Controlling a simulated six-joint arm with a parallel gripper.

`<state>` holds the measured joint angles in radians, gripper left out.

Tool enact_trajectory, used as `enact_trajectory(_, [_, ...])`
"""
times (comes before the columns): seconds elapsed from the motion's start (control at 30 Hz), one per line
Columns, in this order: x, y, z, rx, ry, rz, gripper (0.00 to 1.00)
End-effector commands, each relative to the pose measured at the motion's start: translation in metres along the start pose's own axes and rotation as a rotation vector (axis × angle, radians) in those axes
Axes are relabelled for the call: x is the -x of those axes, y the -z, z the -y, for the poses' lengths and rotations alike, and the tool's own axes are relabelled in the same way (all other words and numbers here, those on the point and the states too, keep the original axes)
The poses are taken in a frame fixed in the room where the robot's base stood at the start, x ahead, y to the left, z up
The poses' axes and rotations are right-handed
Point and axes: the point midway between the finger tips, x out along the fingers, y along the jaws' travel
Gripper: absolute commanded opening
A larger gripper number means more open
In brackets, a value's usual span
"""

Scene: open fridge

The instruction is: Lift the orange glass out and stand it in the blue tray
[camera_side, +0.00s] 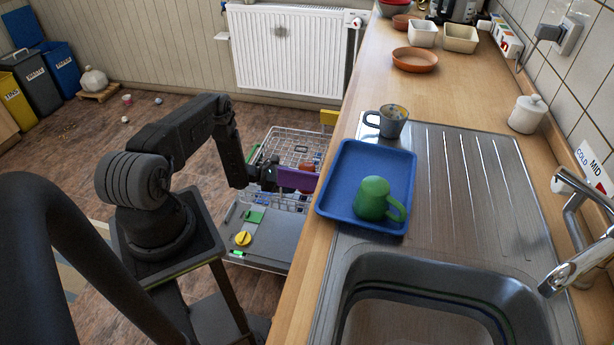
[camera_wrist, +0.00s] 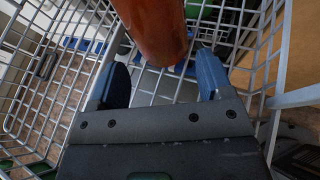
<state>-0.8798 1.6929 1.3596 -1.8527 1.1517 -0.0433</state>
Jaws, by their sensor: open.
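The orange glass (camera_wrist: 155,28) fills the top middle of the wrist view, its near end reaching between the fingertips. A small part of the orange glass (camera_side: 307,166) shows in the side view, inside the wire rack; its far end is cut off. My gripper (camera_wrist: 162,75) is open, one blue finger on each side of the glass, with a gap visible at both. In the side view my gripper (camera_side: 297,179) is at the rack, beside the counter edge. The blue tray (camera_side: 340,172) lies on the counter and drainer, holding a green mug (camera_side: 371,198) that looks upside down.
The wire rack (camera_side: 290,143) belongs to an open dishwasher; its bars (camera_wrist: 45,95) surround the gripper. A dark mug (camera_side: 392,121) stands just behind the tray. The sink (camera_side: 440,300) is in front. The tray's left and rear areas are bare.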

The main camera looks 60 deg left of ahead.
Motion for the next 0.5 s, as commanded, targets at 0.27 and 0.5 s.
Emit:
enact_trajectory(0.27, [-0.028, -0.001, 0.003, -0.002, 0.004, 0.001, 0.73])
enact_trajectory(0.5, [-0.054, -0.002, 0.002, -0.002, 0.002, 0.001, 0.73])
